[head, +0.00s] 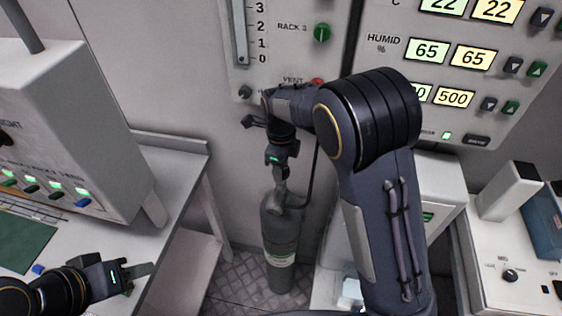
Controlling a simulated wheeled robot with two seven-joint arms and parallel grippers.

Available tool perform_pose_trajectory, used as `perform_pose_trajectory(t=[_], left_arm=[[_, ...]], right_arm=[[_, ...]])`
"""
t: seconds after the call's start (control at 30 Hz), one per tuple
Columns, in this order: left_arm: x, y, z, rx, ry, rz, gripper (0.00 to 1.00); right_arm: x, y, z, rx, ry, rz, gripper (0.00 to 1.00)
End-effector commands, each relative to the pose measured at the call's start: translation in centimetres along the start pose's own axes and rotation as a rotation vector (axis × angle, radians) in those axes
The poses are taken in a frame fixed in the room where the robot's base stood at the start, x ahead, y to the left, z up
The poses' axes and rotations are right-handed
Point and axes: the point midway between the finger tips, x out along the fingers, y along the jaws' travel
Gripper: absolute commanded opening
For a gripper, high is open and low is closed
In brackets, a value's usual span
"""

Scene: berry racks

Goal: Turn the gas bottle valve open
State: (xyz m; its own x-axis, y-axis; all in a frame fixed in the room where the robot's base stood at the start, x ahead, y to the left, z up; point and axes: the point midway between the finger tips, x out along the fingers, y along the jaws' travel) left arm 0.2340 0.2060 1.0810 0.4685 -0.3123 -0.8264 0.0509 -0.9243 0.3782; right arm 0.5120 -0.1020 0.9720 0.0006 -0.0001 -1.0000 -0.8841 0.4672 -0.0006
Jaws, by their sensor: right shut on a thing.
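The gas bottle (281,245) is a grey-green cylinder with a pale label band, standing upright on the floor against the back wall. Its valve is at the top, mostly hidden by my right gripper (280,183). My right gripper reaches down from above and is shut on the valve. How far the valve is turned cannot be seen. My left gripper (138,269) is low at the left, over the edge of the left bench, far from the bottle. Its finger gap is not clear.
A dark hose (314,175) runs down to the bottle top. A wall panel (290,60) with a green RACK 3 knob (322,33) and a red VENT knob (317,84) is above. The left bench (176,190) and a right console (490,260) flank the bottle.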

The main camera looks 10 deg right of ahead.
Motion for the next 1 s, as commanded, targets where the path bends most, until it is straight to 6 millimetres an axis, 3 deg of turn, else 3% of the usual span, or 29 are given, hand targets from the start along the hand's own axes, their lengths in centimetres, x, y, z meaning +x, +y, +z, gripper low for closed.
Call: perform_pose_trajectory(t=[0.4,1.0], left_arm=[[-1.4,0.7,-0.7,0.000,0.000,0.000,0.36],[-1.6,0.8,-0.8,0.000,0.000,0.000,0.36]], right_arm=[[-0.1,0.0,0.0,0.254,0.001,0.000,0.20],[0.1,0.0,0.0,0.320,0.001,0.001,0.20]])
